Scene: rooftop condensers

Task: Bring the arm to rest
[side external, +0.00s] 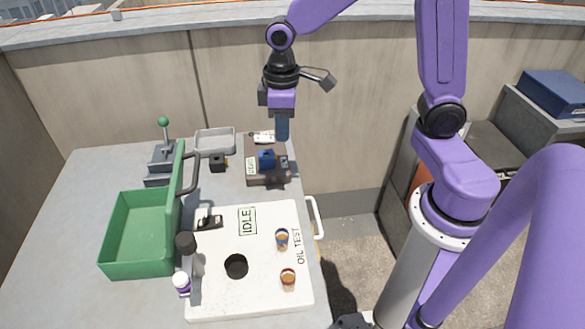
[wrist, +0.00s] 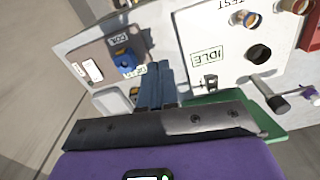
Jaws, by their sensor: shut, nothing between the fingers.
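My gripper (side external: 282,137) points down, shut and empty, above the back right of the grey table (side external: 85,200). Its blue-grey fingers are together in the wrist view (wrist: 158,82). A brown box with a blue knob (side external: 266,160) sits just below and slightly left of the fingertips, which look clear of it. The box's knob also shows in the wrist view (wrist: 125,60), left of the fingers. My purple arm reaches in from the right.
A white panel (side external: 210,290) marked IDLE and OIL TEST holds two small capped jars and a dark round hole. A green bin (side external: 118,238) stands at left. A lever unit (side external: 163,150) and a grey tray (side external: 215,140) are at the back. A wall runs behind.

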